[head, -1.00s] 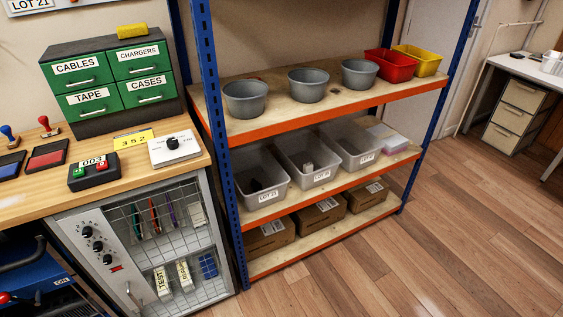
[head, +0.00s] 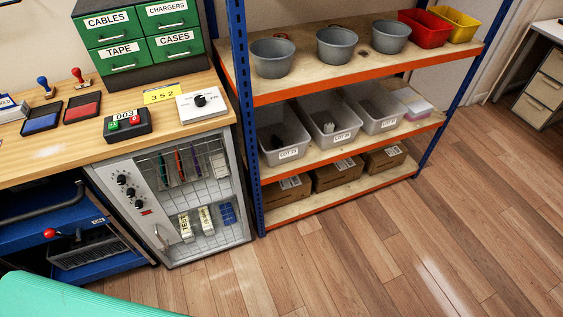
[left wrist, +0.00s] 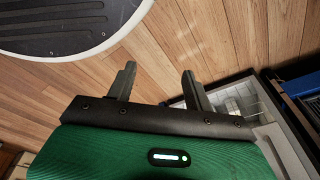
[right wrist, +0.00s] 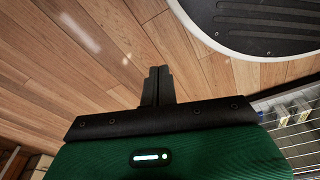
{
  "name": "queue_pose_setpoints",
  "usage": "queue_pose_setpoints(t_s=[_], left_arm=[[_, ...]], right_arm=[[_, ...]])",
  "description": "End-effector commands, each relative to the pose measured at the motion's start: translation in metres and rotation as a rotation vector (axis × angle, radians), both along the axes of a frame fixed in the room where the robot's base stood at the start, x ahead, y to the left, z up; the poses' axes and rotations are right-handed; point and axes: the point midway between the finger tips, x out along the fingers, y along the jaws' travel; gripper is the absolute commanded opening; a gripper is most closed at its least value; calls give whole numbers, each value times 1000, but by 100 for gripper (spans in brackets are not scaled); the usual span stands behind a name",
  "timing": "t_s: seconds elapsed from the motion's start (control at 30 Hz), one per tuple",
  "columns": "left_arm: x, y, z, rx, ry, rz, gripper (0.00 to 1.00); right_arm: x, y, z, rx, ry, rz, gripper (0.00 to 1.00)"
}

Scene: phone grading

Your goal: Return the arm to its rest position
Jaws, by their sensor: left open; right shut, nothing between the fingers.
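My left gripper (left wrist: 158,85) shows in the left wrist view with its two dark fingers spread apart, empty, over the wooden floor. My right gripper (right wrist: 157,85) shows in the right wrist view with its fingers together and nothing between them, also over the floor. Neither gripper shows in the head view. A green rounded surface (head: 75,297), which seems to be part of my own body, shows at the bottom left of the head view.
The wooden workbench (head: 60,143) carries a green drawer unit (head: 132,67) and a button box (head: 127,125). The metal shelving (head: 345,75) to its right holds grey bowls, bins and cardboard boxes. A blue cart (head: 80,268) stands under the bench. The floor (head: 400,255) at front right is clear.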

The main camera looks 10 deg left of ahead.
Motion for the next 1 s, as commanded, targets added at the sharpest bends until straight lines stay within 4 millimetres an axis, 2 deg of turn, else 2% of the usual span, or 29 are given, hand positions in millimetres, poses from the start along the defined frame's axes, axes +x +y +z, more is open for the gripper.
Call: queue_pose_setpoints(t_s=[0.03, 0.2, 0.3, 0.43, 0.6, 1.0], left_arm=[[-17, 3, -11, 2, 16, -2, 52], [-69, 12, -48, 7, 44, -8, 52], [-98, 18, -62, 9, 57, -11, 52], [-127, 24, -72, 11, 68, -15, 52], [-142, 27, -77, 13, 73, -17, 52], [-142, 27, -77, 13, 73, -17, 52]], right_arm=[[-17, -3, -11, -3, 17, 2, 0], [-69, -12, -48, -7, 44, 9, 0], [-98, -18, -62, -9, 57, 11, 0], [-126, -24, -72, -11, 68, 15, 0], [-143, -27, -77, -12, 73, 17, 0], [-143, -27, -77, -12, 73, 17, 0]])
